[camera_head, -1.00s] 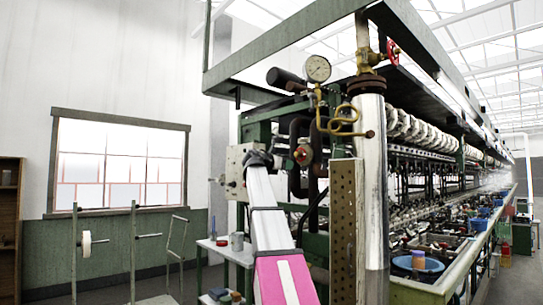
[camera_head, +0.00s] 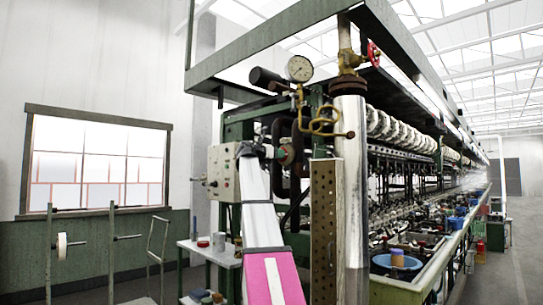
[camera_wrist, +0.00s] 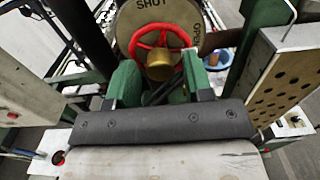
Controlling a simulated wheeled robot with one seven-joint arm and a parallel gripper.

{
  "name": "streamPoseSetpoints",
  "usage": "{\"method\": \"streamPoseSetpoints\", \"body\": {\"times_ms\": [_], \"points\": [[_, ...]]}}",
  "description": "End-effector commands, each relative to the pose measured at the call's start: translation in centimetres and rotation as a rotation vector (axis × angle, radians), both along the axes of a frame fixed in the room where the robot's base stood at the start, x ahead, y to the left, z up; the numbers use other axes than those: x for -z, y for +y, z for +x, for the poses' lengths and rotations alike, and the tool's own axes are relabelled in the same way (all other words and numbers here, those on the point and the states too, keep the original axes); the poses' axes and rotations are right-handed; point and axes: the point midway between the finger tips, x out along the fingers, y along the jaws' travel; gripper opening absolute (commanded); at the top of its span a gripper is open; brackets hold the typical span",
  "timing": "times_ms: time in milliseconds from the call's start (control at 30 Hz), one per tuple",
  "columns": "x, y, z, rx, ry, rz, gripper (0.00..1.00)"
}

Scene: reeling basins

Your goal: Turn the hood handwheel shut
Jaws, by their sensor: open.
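A red handwheel (camera_wrist: 134,42) with a brass hub (camera_wrist: 159,66) shows at the top of the wrist view. Behind it is a round plate (camera_wrist: 185,18) lettered SHUT and OPEN. My gripper (camera_wrist: 160,84) is open below the wheel, with nothing held between its fingers; whether it touches the rim cannot be told. In the head view my gripper (camera_head: 254,150) is at the end of the pale arm, just left of a small red round part (camera_head: 285,157) on the machine's end. My gripper partly hides that area, and its fingers are hard to make out.
A grey control box (camera_head: 223,172) stands left of my gripper. A perforated post (camera_head: 323,230) and a shiny pipe (camera_head: 351,190) stand to the right. Another red wheel (camera_head: 374,53) sits high on a valve. A pressure gauge (camera_head: 299,68) is above. A small table (camera_head: 212,250) stands at lower left.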

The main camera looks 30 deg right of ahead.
Motion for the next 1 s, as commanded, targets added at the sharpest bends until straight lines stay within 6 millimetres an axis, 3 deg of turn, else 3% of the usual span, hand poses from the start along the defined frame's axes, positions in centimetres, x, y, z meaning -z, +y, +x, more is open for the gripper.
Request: {"method": "streamPoseSetpoints", "body": {"times_ms": [200,267,333,367,567,1000], "points": [[0.03,-0.04,0.01,0.0,0.0,0.0,0.47],[0.03,-0.03,0.02,0.0,0.0,0.0,0.31],[0.03,-0.03,0.01,0.0,0.0,0.0,0.08],[0.03,-0.03,0.01,0.0,0.0,0.0,0.05],[0.03,-0.01,0.0,0.0,-0.042,0.014,0.05],[0.04,0.0,-0.01,0.0,-0.503,0.175,0.05]]}}
